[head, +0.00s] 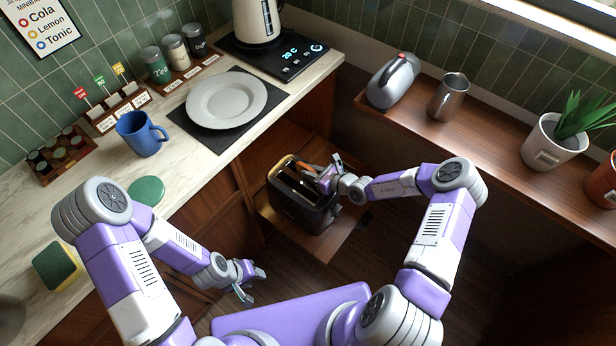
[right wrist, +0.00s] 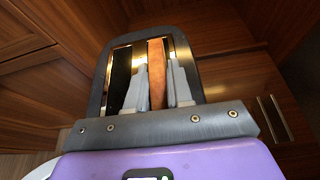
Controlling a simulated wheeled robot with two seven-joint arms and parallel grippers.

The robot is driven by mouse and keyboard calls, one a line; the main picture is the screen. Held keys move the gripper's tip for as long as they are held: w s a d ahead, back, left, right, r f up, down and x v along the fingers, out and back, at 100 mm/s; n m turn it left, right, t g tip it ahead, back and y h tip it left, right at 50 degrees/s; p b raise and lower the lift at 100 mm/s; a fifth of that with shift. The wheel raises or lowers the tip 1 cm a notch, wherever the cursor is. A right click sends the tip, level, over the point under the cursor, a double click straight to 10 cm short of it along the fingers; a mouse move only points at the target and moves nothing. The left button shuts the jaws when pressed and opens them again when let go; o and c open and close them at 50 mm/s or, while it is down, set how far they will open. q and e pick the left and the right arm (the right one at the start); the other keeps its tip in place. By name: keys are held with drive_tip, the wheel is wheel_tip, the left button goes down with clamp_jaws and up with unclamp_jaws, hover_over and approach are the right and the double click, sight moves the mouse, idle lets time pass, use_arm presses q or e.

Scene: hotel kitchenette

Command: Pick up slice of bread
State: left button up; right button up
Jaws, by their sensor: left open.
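A dark toaster (head: 300,208) with two slots stands on a low wooden shelf below the counter. The slice of bread (right wrist: 157,62) stands upright in one slot, brown edge up; a bit of it shows in the head view (head: 306,168). The other slot looks dark and empty. My right gripper (right wrist: 158,72) is over the toaster with one finger on each side of the bread, close against its faces. It looks shut on the slice, which is still in the slot. My left gripper (head: 252,282) is open and empty, low in front of the counter, away from the toaster.
A grey plate (head: 226,100) lies on a dark mat (head: 222,140) on the left counter, with a blue mug (head: 140,134) beside it. A kettle (head: 257,22) stands at the back. The right ledge holds a metal pitcher (head: 450,97) and a potted plant (head: 552,142).

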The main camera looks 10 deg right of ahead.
clamp_jaws()
drive_tip(key=shift+r, duration=0.1)
